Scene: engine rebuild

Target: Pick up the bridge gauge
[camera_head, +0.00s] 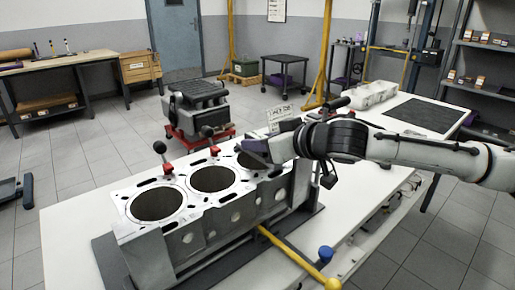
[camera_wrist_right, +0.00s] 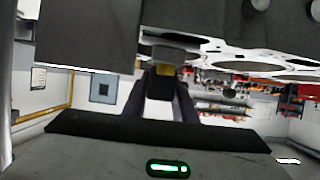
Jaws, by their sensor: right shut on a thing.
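The engine block (camera_head: 190,245) stands on the white table with several large round bores in its flat top. My right gripper (camera_head: 252,150) reaches in from the right at the block's far end, low over the last bore. In the right wrist view my right gripper's dark fingers (camera_wrist_right: 168,95) are shut on a small grey and yellowish part (camera_wrist_right: 165,69), likely the bridge gauge. Most of it is hidden by the gripper in the head view, so its shape and whether it touches the block cannot be told. My left gripper is out of view.
Red-and-black handled pieces (camera_head: 162,158) stand on the block's far edge. A yellow bar with a ball end (camera_head: 290,250) and a blue knob (camera_head: 326,253) are at the front. A small printed card (camera_head: 280,115) stands behind my gripper. The white table (camera_head: 65,225) is bare at left.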

